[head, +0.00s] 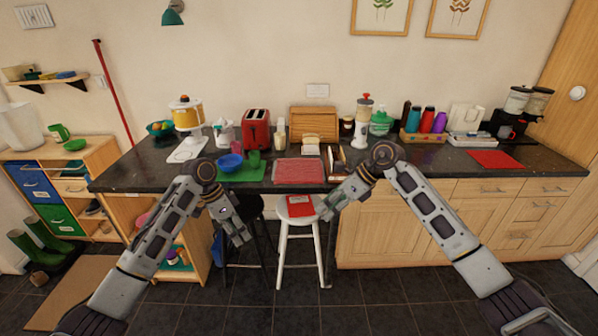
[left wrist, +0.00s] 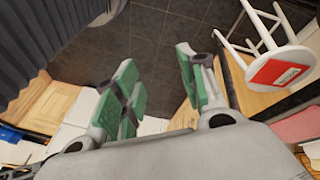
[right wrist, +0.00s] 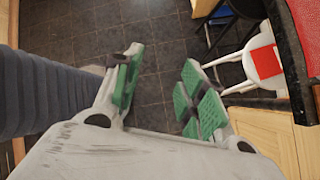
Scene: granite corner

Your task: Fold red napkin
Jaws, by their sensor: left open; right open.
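A flat, pale-red patterned cloth (head: 299,171), which looks like the red napkin, lies spread at the counter's front edge. Part of it shows at the right of the left wrist view (left wrist: 300,126) and in the upper right of the right wrist view (right wrist: 306,32). My left gripper (head: 243,235) is open and empty, below and left of it, in front of the counter. It also shows in the left wrist view (left wrist: 158,60). My right gripper (head: 326,212) is open and empty, below and right of the cloth; it also shows in the right wrist view (right wrist: 162,68).
A white stool (head: 299,222) holding a red flat item (head: 300,205) stands below the cloth, between my grippers. A green mat (head: 241,174) with a blue bowl (head: 230,163) lies left of the cloth. A plain red mat (head: 495,159) lies far right. A toaster (head: 256,130) stands behind.

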